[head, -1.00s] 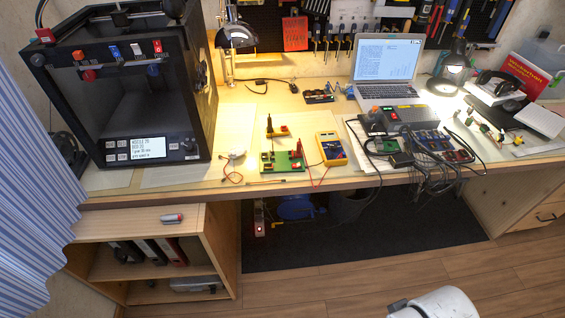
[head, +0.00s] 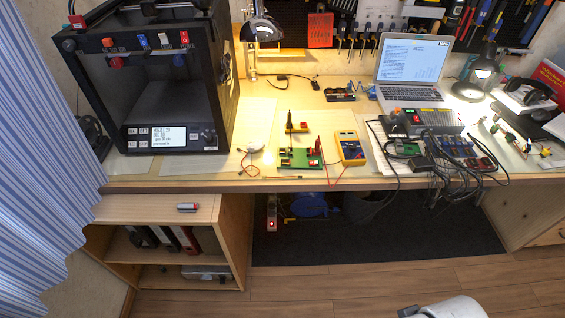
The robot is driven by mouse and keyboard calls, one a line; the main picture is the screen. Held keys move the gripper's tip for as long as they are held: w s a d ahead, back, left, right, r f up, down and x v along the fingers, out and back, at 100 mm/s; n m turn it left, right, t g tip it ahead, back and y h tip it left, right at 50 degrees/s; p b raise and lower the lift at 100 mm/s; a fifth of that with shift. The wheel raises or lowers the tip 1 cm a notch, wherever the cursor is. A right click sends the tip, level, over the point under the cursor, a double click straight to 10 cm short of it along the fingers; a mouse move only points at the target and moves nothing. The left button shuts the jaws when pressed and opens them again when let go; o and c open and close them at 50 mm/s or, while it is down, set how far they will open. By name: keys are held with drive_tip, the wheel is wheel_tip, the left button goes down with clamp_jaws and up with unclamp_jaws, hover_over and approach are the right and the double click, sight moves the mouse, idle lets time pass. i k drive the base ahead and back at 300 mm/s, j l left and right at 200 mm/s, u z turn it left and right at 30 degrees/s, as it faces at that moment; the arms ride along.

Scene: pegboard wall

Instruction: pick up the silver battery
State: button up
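I cannot make out a silver battery for certain. A small grey cylinder with a red end (head: 188,207) lies on its side on top of the low wooden cabinet (head: 145,209) at the left; it is too small to tell whether it is a battery or a marker. A white rounded part of my own arm shows at the bottom edge, right of the middle. My gripper's fingers do not show.
The workbench (head: 215,185) holds a black 3D printer (head: 150,85), a green circuit board (head: 300,158), a yellow multimeter (head: 351,148), a laptop (head: 412,62) and a cabled box (head: 425,122). Folders stand in the cabinet.

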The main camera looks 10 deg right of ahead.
sight(185, 206)
drive_tip(key=i+l, duration=0.65)
drive_tip(key=l, duration=0.15)
